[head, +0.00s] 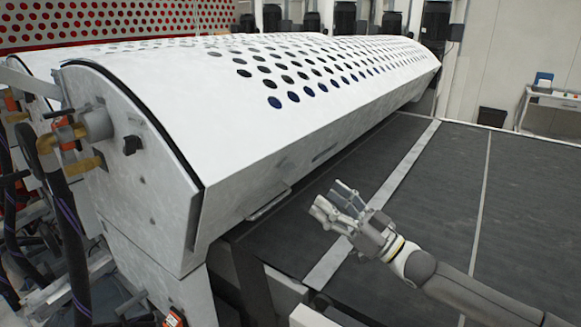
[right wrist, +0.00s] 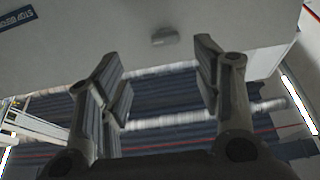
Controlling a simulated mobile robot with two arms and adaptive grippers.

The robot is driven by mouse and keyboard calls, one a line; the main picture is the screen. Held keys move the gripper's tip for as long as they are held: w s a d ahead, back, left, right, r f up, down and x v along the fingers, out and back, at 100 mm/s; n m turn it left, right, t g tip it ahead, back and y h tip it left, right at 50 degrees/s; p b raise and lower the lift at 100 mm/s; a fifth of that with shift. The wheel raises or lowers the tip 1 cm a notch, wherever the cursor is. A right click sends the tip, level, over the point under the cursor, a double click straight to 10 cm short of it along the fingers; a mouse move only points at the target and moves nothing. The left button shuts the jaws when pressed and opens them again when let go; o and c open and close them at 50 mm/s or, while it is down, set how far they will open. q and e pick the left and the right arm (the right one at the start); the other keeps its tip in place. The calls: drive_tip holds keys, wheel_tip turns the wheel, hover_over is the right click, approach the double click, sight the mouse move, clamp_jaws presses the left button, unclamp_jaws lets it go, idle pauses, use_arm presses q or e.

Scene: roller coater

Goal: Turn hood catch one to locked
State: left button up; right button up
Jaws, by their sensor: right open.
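The white perforated hood (head: 230,125) covers the rollers, and its smooth front face drops toward the dark belt. A small dark mark (head: 325,152) shows low on that face, too small to tell whether it is a catch. In the right wrist view, a small grey raised piece (right wrist: 164,37) sits on a pale panel, ahead of the fingers; it may be the catch, but its label and setting cannot be read. My right gripper (head: 328,197) is open and empty over the belt, apart from the hood face. Its spread fingers also show in the right wrist view (right wrist: 158,62). My left gripper is out of view.
A bar handle (head: 268,203) sticks out at the hood's lower edge, left of my right gripper. The dark belt (head: 440,180) to the right is clear.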

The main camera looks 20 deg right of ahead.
sight(293, 171)
drive_tip(key=shift+s+r+p+x, duration=0.15)
drive_tip(key=shift+p+x, duration=0.4)
drive_tip(key=shift+x, duration=1.1)
drive_tip(key=shift+s+r+p+x, duration=0.15)
drive_tip(key=shift+p+x, duration=0.4)
drive_tip(key=shift+x, duration=1.1)
drive_tip(key=shift+s+r+p+x, duration=0.15)
drive_tip(key=shift+p+x, duration=0.4)
drive_tip(key=shift+x, duration=1.15)
drive_tip(key=shift+w+a+f, duration=0.1)
drive_tip(key=shift+w+a, duration=0.05)
drive_tip(key=shift+a, duration=0.05)
drive_tip(key=shift+c, duration=1.3)
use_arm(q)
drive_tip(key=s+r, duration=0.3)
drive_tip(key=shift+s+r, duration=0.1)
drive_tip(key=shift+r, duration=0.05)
use_arm(e)
drive_tip(key=c, duration=0.8)
